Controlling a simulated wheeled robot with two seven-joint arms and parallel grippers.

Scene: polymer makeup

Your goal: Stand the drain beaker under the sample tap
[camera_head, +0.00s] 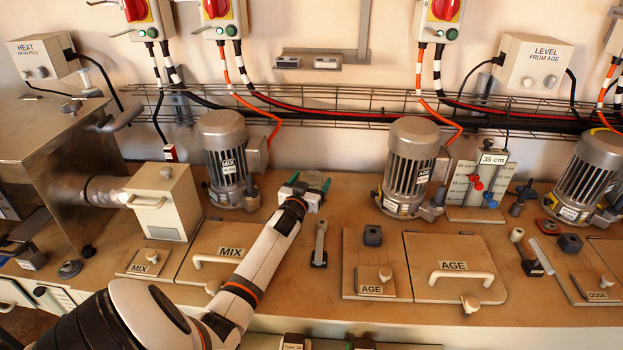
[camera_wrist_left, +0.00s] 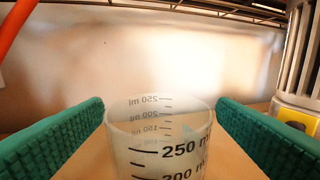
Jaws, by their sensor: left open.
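The drain beaker (camera_wrist_left: 160,140) is clear, with black volume marks up to 250 ml. In the left wrist view it stands upright between the green pads of my left gripper (camera_head: 309,184), which is open around it. The pads are close to its sides. In the head view I cannot make out the beaker; my gripper and wrist cover that spot at the back of the bench. My right gripper is out of view.
The MIX motor (camera_head: 222,155) stands left of my gripper and the AGE motor (camera_head: 409,160) right of it. A grey upright fitting (camera_head: 320,243) stands nearby. The AGE lid (camera_head: 455,260) has a raised handle. A wire cable tray (camera_head: 340,105) runs along the wall.

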